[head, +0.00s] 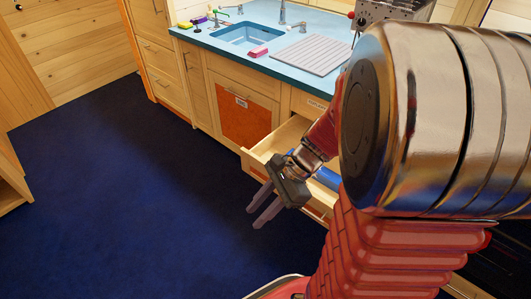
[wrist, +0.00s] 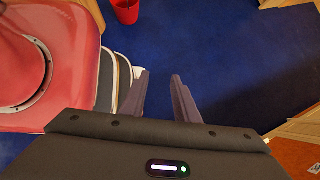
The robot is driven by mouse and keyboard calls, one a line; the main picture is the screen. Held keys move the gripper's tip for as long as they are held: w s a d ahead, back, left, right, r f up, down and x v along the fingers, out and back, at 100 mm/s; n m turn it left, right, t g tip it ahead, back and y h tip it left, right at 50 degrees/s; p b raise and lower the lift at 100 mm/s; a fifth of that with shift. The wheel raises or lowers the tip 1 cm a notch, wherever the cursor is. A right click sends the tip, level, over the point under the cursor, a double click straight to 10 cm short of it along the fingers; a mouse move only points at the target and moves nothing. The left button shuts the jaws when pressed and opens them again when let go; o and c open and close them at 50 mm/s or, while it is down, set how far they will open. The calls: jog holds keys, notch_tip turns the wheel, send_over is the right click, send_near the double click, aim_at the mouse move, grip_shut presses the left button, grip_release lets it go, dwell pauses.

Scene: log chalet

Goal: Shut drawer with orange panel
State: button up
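In the head view a pale wooden drawer (head: 262,160) stands pulled out below the counter, right of the sink cabinet. A blue item (head: 327,178) shows inside it. A small orange patch (head: 316,211) shows low on its front, mostly hidden by my arm. My gripper (head: 254,217) is in front of the drawer, pointing down and left, with its two fingers apart and nothing between them. In the wrist view my gripper (wrist: 160,75) is over blue carpet, and a wood-framed orange panel (wrist: 301,155) shows at the lower right; I cannot tell whether it is the drawer's.
An orange-panelled cabinet door (head: 243,122) is shut under the sink (head: 247,36). The blue counter (head: 215,42) holds a pink block (head: 258,51) and a ribbed drainboard (head: 312,56). The dark blue carpet (head: 110,190) is clear at left. A red bucket (wrist: 125,11) stands on it.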

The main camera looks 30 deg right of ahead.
jog(key=w+d+f+m+t+y, duration=0.3)
jog(key=d+f+m+t, duration=0.8)
jog(key=m, duration=1.1)
jog(key=s+d+f+m+t+h, duration=0.1)
jog(key=s+d+f+m+h, duration=0.2)
jog(key=m, duration=0.6)
jog(key=s+d+f+m+t+h, duration=0.2)
jog(key=s+d+f+m+h, duration=0.2)
jog(key=d+f+m, duration=0.5)
notch_tip(320, 180, down, 3)
jog(key=m+h, duration=0.1)
jog(key=h, duration=0.1)
jog(key=shift+s+h, duration=0.2)
jog(key=shift+h, duration=0.2)
jog(key=shift+w, duration=0.1)
jog(key=shift+r+x, duration=0.1)
jog(key=shift+x, duration=3.3)
jog(key=shift+r+x, duration=0.15)
jog(key=shift+x, duration=3.25)
